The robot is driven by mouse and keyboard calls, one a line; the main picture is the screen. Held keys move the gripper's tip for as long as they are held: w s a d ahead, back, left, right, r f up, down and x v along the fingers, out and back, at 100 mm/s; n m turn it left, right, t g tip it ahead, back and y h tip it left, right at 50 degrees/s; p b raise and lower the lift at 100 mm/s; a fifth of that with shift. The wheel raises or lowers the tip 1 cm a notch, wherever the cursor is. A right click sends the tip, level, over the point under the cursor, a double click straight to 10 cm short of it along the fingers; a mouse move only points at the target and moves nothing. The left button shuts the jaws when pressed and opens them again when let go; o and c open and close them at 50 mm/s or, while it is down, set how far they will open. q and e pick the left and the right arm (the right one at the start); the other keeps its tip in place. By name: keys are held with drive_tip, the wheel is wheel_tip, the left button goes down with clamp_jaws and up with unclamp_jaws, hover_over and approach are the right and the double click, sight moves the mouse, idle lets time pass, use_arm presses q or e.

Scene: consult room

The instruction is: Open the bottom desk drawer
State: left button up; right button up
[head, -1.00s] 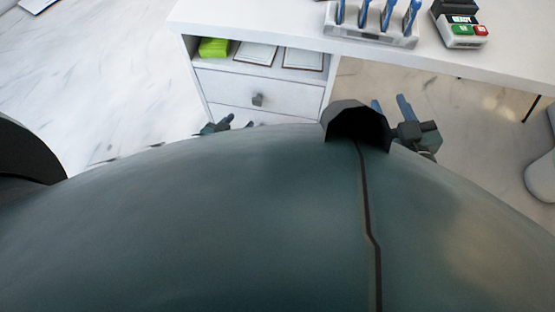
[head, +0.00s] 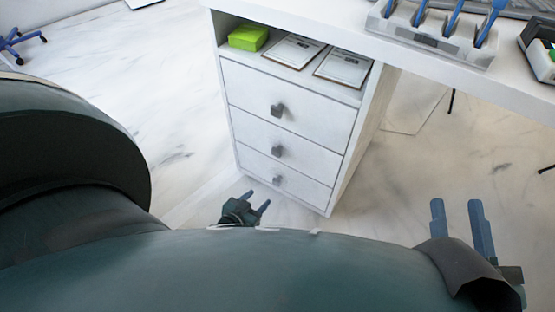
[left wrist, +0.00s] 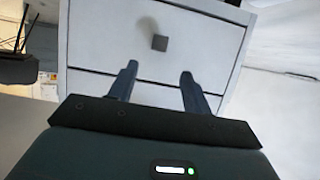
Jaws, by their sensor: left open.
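The white desk pedestal has three closed drawers, each with a grey knob. The bottom drawer (head: 300,186) is lowest on the front, with its knob (head: 278,181) near its middle. My left gripper (head: 256,200) is open and empty, low in front of the drawers, left of and below the bottom knob in the head view. In the left wrist view a drawer knob (left wrist: 160,43) shows beyond and between the open fingers (left wrist: 158,88), apart from them; I cannot tell which drawer it is on. My right gripper (head: 459,222) is open and empty, right of the pedestal.
Above the drawers, an open shelf holds a green box (head: 248,38) and two framed sheets (head: 292,50). The white desktop (head: 345,37) bears a holder with blue-handled tools (head: 430,40). The marble floor (head: 170,100) left of the pedestal is clear. A blue chair base (head: 18,40) stands far left.

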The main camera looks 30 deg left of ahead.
use_arm(q)
drive_tip(key=b+x, duration=0.6)
drive_tip(key=x, duration=0.5)
drive_tip(key=shift+w+b, duration=0.15)
drive_tip(key=shift+b, duration=0.15)
use_arm(e)
wheel_tip(320, 180, up, 8)
drive_tip(key=n+t+y, duration=0.1)
drive_tip(key=n+y, duration=0.6)
drive_tip(key=y, duration=0.1)
drive_tip(key=shift+w+d+n, duration=0.2)
drive_tip(key=shift+d+n, duration=0.15)
drive_tip(key=shift+n, duration=0.05)
drive_tip(key=shift+f, duration=0.1)
use_arm(q)
drive_tip(key=shift+f, duration=0.1)
clamp_jaws()
use_arm(e)
drive_tip(key=shift+t, duration=0.4)
